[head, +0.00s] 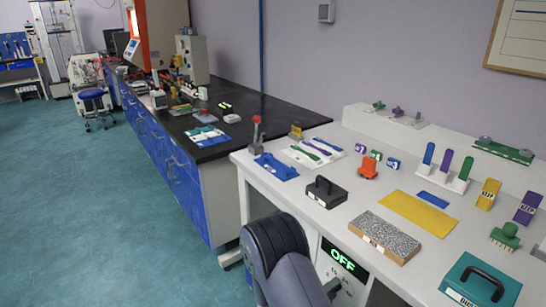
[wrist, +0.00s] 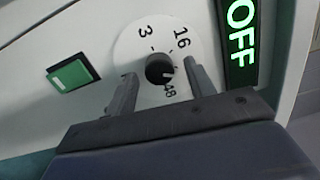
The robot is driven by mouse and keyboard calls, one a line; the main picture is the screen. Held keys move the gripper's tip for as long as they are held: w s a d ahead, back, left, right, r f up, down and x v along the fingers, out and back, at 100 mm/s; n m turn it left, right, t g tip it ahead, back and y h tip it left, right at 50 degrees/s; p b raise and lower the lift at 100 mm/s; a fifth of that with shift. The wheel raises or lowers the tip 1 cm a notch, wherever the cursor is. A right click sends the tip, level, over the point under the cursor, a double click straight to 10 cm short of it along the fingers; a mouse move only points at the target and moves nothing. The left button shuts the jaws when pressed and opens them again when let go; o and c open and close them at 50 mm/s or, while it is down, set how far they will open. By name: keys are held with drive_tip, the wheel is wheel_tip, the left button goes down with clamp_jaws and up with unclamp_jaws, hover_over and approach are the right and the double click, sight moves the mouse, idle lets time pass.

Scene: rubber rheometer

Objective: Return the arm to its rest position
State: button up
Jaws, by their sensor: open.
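My gripper (wrist: 160,85) shows in the wrist view with its two fingers apart, one on each side of a black round knob (wrist: 159,69). The knob sits on a white dial with the marks 3, 16 and 48.
A green switch (wrist: 73,73) is left of the dial, and a lit OFF display (wrist: 240,35) is to the right. The white bench (head: 330,218) holds a black-handled block (head: 326,192), a speckled slab (head: 385,237) and a teal box (head: 480,285). Open floor (head: 90,220) lies left.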

drive_tip(key=n+p, duration=0.2)
drive_tip(key=n, duration=0.4)
drive_tip(key=shift+r, duration=0.15)
idle(0.4)
